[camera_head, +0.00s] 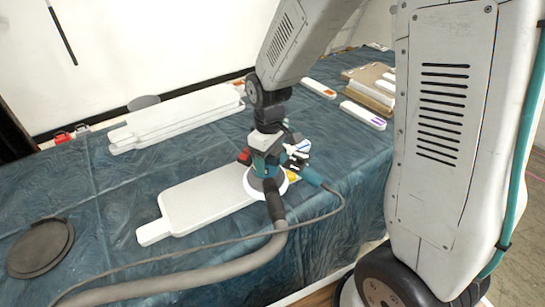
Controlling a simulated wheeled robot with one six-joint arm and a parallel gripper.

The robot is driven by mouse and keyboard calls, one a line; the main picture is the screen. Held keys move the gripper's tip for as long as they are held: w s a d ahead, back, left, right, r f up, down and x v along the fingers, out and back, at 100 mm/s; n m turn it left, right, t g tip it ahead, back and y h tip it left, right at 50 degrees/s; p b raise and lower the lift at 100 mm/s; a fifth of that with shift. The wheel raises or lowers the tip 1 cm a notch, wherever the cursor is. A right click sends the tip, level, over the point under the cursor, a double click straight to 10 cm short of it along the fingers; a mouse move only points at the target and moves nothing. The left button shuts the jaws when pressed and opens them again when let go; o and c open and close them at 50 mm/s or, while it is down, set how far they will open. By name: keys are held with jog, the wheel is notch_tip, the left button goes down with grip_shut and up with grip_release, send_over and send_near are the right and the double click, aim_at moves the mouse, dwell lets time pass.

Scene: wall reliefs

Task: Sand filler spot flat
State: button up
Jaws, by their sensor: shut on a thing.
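My gripper (268,143) is at the lower end of my arm, above the covered table. It is shut on a teal and black sander (262,170) with a round pale pad (264,185). The pad is at the right end of a white panel (200,203) lying flat on the table; I cannot tell whether it touches the surface. The filler spot cannot be made out. The sander and my gripper hide the panel's right end.
A thick grey hose (180,283) and a thin cable run from the sander. White stacked panels (175,118) lie behind. Dark discs (40,249) lie at left. Small white blocks (362,115) and brown boards (370,84) lie at back right.

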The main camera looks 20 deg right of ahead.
jog(key=shift+a+r, duration=0.15)
jog(key=shift+a, duration=1.05)
jog(key=shift+s+a, duration=0.1)
jog(key=shift+s+a, duration=0.2)
jog(key=shift+a, duration=1.3)
jog(key=shift+w+d, duration=0.15)
jog(key=shift+d, duration=0.75)
jog(key=shift+w+d, duration=0.1)
jog(key=shift+d, duration=0.75)
jog(key=shift+d, duration=0.1)
jog(key=shift+w+d, duration=0.2)
jog(key=shift+d, duration=1.4)
jog(key=shift+a, duration=0.15)
